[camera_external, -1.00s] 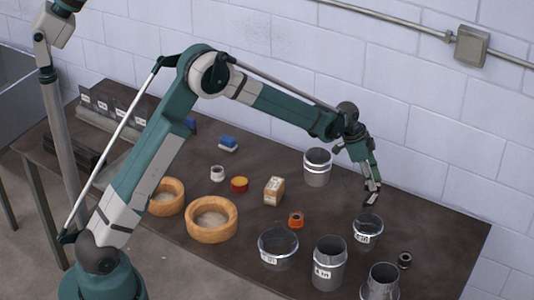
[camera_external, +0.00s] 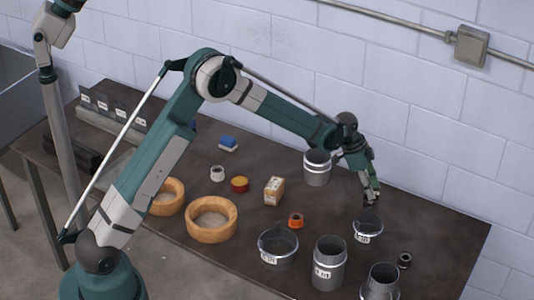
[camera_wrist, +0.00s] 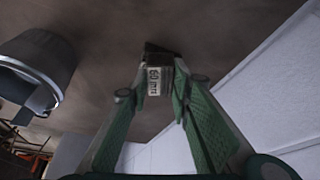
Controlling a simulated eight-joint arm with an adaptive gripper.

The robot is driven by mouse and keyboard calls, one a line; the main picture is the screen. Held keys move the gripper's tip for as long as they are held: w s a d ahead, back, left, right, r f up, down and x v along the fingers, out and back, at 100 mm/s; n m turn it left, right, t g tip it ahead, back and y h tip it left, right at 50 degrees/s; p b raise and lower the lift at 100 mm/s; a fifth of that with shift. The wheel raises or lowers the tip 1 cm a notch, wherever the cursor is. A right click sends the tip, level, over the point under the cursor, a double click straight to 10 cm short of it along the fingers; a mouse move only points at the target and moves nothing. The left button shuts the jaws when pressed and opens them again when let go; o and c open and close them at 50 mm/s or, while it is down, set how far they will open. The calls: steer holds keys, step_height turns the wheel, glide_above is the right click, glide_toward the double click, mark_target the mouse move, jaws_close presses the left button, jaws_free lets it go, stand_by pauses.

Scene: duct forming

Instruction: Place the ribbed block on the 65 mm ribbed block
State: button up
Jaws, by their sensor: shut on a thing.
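My gripper (camera_external: 371,196) is over the right part of the table, just above and behind a short grey labelled cylinder (camera_external: 368,231). In the wrist view its green fingers (camera_wrist: 160,60) are shut on a small dark block (camera_wrist: 158,50) with a white label that seems to read 60 mm. Its ribs are not clear. Several grey cylinders stand near: a labelled wide one (camera_external: 278,246), a tall labelled one (camera_external: 329,264) and one at the front edge (camera_external: 381,284). The labels are too small to read, so I cannot tell which thing is the 65 mm block.
A banded grey cylinder (camera_external: 317,167) stands left of my gripper. Dark labelled blocks (camera_external: 112,108) line the back left. Two wooden rings (camera_external: 212,234), a carton (camera_external: 274,190), an orange part (camera_external: 296,220) and a small black ring (camera_external: 405,260) lie on the table (camera_external: 445,225). The wall is behind.

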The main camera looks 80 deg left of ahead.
steer(key=shift+f, duration=0.2)
steer(key=o, duration=1)
steer(key=shift+o, duration=0.2)
steer(key=shift+r, duration=0.15)
steer(key=v, duration=1.2)
steer(key=shift+s+d+r, duration=0.1)
steer(key=shift+r, duration=0.05)
